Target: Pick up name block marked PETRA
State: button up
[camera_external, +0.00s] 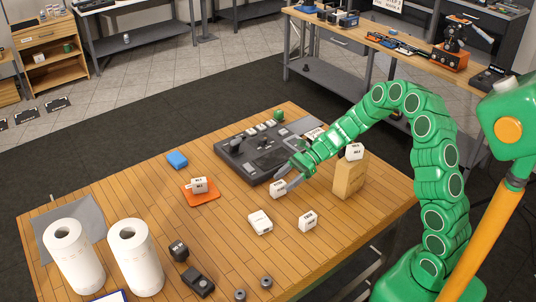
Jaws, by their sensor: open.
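Several small white blocks with dark lettering are on the wooden table (225,252), but I cannot read which is marked PETRA. One white block (277,189) is right at my gripper (285,178), whose grey fingers are open and point down-left; I cannot tell if they touch it. Another white block (307,220) lies toward the front right, and a wider white one (260,223) lies to its left. A white block (199,184) sits on an orange pad (202,197). One more white block (355,151) sits on top of a wooden block (348,178).
A dark grey console (229,151) lies behind my gripper. A blue block (177,160) is at the back left. Two white paper rolls (73,258) (136,257) stand front left. Black items (197,281) and small metal nuts (266,282) lie near the front.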

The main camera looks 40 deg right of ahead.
aim_at(272, 191)
jog(key=shift+s+x, duration=0.2)
jog(key=shift+x, duration=2.75)
jog(key=shift+r, duration=0.1)
jog(key=c, duration=1)
jog(key=shift+r, duration=0.1)
jog(key=shift+c, duration=0.2)
